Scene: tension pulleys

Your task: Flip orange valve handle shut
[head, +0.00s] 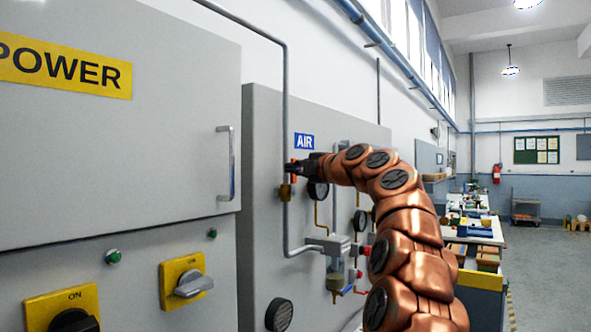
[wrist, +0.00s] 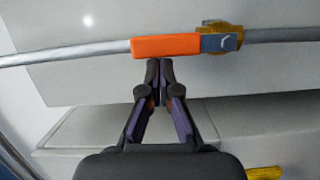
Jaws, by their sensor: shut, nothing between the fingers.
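The orange valve handle (wrist: 167,46) lies along the grey pipe (wrist: 80,53) in the wrist view. Its metal end meets the brass valve body (wrist: 222,38) at the right. In the head view the brass valve (head: 287,192) sits on a vertical pipe under the AIR sign, and my gripper partly covers the handle there. My gripper (wrist: 160,65) is shut and empty, its fingertips together at the handle's lower edge in the wrist view. I cannot tell whether they touch it. In the head view my gripper (head: 292,168) reaches the pipe from the right.
The AIR panel (head: 262,130) carries gauges, a regulator (head: 330,245) and thin pipes below my gripper. The POWER cabinet (head: 110,140) stands at the left with a handle and knobs.

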